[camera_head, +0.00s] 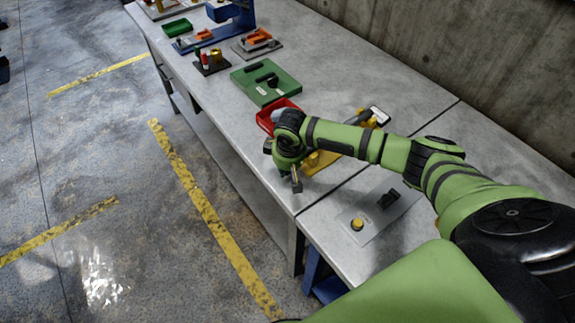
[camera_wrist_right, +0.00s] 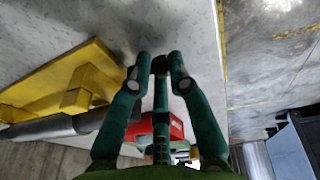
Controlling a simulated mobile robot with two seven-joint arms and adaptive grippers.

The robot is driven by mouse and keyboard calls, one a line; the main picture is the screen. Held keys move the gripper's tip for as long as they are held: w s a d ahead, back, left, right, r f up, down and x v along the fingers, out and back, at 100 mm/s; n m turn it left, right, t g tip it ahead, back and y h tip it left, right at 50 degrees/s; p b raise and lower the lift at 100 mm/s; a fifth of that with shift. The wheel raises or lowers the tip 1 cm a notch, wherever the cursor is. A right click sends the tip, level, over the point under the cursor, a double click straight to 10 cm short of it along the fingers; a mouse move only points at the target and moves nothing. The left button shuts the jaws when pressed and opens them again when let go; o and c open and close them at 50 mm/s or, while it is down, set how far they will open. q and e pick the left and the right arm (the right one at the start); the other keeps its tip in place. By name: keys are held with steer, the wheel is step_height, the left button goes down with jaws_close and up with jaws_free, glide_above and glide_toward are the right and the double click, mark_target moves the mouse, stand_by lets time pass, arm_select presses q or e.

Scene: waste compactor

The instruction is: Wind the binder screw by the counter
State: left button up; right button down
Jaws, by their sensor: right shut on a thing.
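A yellow base (camera_head: 322,160) stands near the table's front edge, partly behind my right arm. In the right wrist view this yellow base (camera_wrist_right: 55,82) carries a yellow block and a grey cylinder (camera_wrist_right: 45,128). A small white-faced box (camera_head: 378,115), perhaps the counter, is beyond my forearm. My right gripper (camera_head: 291,172) points down beside the yellow base. Its fingers (camera_wrist_right: 160,62) are drawn together around a slim dark bar, which looks like the screw's handle. The screw itself is mostly hidden. My left gripper is out of view.
A red tray (camera_head: 267,120) is just behind my right gripper, with a green case (camera_head: 252,85) farther back. A panel (camera_head: 372,220) with a yellow knob and a black switch lies to the right. The concrete wall (camera_head: 480,60) bounds the table's back.

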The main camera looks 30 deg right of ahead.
steer(key=shift+f, duration=0.1)
steer(key=c, duration=1.2)
jaws_free()
steer(key=shift+o, duration=0.2)
steer(key=v, duration=1.2)
steer(key=shift+s, duration=0.1)
